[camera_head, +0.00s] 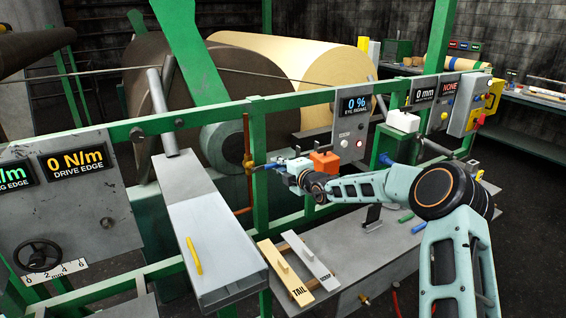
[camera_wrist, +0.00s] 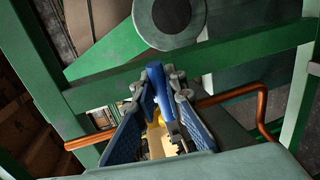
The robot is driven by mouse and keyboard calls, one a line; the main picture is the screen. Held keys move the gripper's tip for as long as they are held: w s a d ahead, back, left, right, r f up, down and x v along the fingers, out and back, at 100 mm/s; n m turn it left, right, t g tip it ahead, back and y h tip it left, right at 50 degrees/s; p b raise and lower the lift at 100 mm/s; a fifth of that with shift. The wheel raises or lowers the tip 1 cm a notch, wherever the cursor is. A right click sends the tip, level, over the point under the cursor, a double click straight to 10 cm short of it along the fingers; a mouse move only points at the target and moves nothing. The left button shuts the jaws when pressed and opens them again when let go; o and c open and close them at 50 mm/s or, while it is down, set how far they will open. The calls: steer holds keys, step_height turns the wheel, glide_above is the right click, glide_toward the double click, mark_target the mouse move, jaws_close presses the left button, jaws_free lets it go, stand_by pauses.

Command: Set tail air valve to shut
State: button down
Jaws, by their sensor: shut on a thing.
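The tail air valve is a brass body (camera_head: 248,160) on a vertical copper pipe, fixed to the green frame. In the wrist view its blue lever (camera_wrist: 156,76) stands between my fingers, with yellow brass (camera_wrist: 154,138) below it. My gripper (camera_head: 262,167) reaches the valve from the right, and its blue ribbed fingers (camera_wrist: 160,118) are closed on the lever from both sides. The fingers hide much of the valve in both views, so I cannot tell the lever's exact angle.
Green rails (camera_head: 190,115) run behind and beside the valve. A grey metal box beam (camera_head: 215,235) slopes forward on the left. A bench holds TAIL (camera_head: 285,272) and second (camera_head: 312,260) label plates below my arm. An orange block (camera_head: 325,161) is close to my wrist. Large rolls stand behind.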

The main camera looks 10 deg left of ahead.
steer(key=shift+f+m, duration=0.3)
steer(key=shift+f, duration=0.05)
stand_by(0.3)
steer(key=c, duration=2)
jaws_free()
steer(key=shift+o, duration=0.2)
steer(key=shift+r, duration=0.1)
steer(key=v, duration=1.2)
